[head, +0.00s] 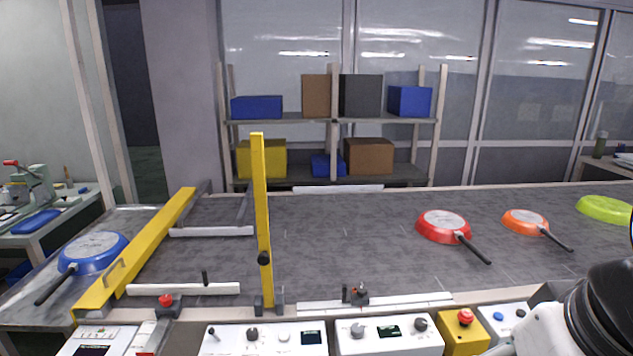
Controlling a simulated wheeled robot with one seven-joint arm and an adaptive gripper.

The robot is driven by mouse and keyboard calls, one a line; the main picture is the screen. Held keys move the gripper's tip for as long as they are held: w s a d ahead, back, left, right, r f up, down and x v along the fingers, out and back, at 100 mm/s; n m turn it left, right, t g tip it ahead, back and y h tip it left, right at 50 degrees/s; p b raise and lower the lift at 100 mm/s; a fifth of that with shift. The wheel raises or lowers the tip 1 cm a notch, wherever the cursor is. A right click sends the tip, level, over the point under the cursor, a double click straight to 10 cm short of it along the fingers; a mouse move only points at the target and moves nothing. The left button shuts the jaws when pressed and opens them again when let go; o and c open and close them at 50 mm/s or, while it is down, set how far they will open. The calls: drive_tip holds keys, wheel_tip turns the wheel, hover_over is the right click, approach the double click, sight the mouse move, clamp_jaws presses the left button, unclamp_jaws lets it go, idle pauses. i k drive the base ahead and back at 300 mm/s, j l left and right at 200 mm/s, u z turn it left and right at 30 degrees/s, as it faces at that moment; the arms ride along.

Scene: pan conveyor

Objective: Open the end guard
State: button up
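A long yellow guard bar (150,245) lies across the left end of the grey conveyor (345,230), with a small metal pull handle (115,271) on its near part. It looks like the end guard, and it lies low across the belt end. A second yellow bar (261,200) stands upright at the conveyor's near edge, with a black knob low on it and a bracket at its foot. Part of my arm shows at the lower right, far from both bars; my gripper is out of view.
A blue pan (93,252) lies beyond the left bar. Red (443,226), orange (526,222) and green (606,208) pans lie on the belt at right. Control boxes (388,335) and a red button on a yellow box (465,330) line the front. The belt's middle is clear.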

sight(121, 272)
drive_tip(key=i+j+u, duration=0.2)
drive_tip(key=i+j, duration=0.2)
drive_tip(key=i+j+u, duration=0.4)
drive_tip(key=i+j, duration=0.15)
drive_tip(key=i, duration=0.3)
drive_tip(key=i+j+u, duration=0.2)
drive_tip(key=i, duration=0.25)
